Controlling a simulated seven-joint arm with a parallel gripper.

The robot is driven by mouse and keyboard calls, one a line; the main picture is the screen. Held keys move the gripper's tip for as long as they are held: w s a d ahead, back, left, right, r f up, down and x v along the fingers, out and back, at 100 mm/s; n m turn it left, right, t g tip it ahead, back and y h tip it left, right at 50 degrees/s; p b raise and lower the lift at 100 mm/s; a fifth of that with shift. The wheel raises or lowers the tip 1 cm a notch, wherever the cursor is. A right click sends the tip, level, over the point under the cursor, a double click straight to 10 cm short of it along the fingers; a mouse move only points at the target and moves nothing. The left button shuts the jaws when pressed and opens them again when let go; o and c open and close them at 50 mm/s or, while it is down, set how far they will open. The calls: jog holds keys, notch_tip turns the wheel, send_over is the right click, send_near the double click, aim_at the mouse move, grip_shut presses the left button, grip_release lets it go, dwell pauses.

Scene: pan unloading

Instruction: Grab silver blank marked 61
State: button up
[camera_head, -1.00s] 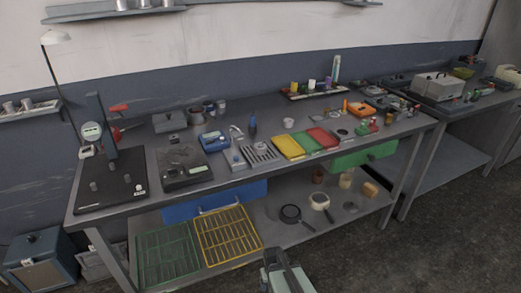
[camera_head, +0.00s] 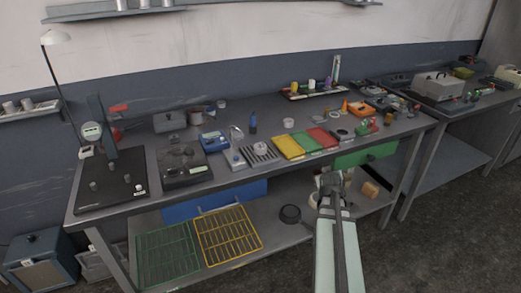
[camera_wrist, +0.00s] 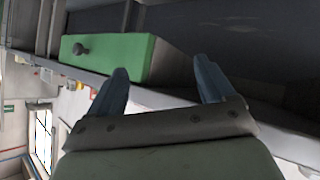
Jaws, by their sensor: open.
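No marking 61 is legible in either view, so I cannot tell which piece is the silver blank. A small round greyish piece (camera_head: 261,148) sits on the slotted grey block (camera_head: 252,159) near the middle of the bench. My gripper (camera_head: 330,177) is in front of the bench's front edge, right of centre, below the coloured trays and apart from that piece. In the wrist view my gripper (camera_wrist: 161,74) has its two blue-grey fingers spread with nothing between them. The green drawer (camera_wrist: 110,56) shows beyond the fingers.
Yellow (camera_head: 287,146), green and red trays lie right of the slotted block. A grey device (camera_head: 183,166) and a black-based gauge stand (camera_head: 111,190) are on the left. The green drawer (camera_head: 372,153) hangs under the bench. Wire racks (camera_head: 228,232) lie on the lower shelf.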

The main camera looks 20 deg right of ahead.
aim_at(261, 147)
notch_tip(261, 147, up, 8)
jog(key=d+t+h, duration=0.1)
jog(key=d, duration=0.2)
jog(key=w+a+r+t+y, duration=0.1)
jog(key=w+a, duration=0.1)
jog(key=a, duration=0.2)
jog(key=w+a+r+y, duration=0.1)
jog(key=w+a, duration=0.1)
jog(key=a, duration=0.3)
jog(key=w+a+r+t, duration=0.1)
jog(key=w+a, duration=0.1)
jog(key=a, duration=0.2)
jog(key=shift+w+a+r+n+t+y, duration=0.15)
jog(key=shift+w+r+n+t+y, duration=0.15)
jog(key=shift+w+r+y, duration=0.1)
jog(key=w+a+y, duration=0.1)
jog(key=a, duration=0.3)
jog(key=w+a+y, duration=0.1)
jog(key=a, duration=0.3)
jog(key=w+a+y, duration=0.1)
jog(key=a, duration=0.3)
jog(key=shift+a+r+n+t, duration=0.1)
jog(key=shift+r+n+t, duration=0.3)
jog(key=shift+w+a+y, duration=0.15)
jog(key=shift+w+y, duration=0.1)
jog(key=shift+y, duration=0.05)
jog(key=shift+w+f, duration=0.15)
jog(key=shift+w, duration=0.2)
jog(key=shift+x, duration=3.3)
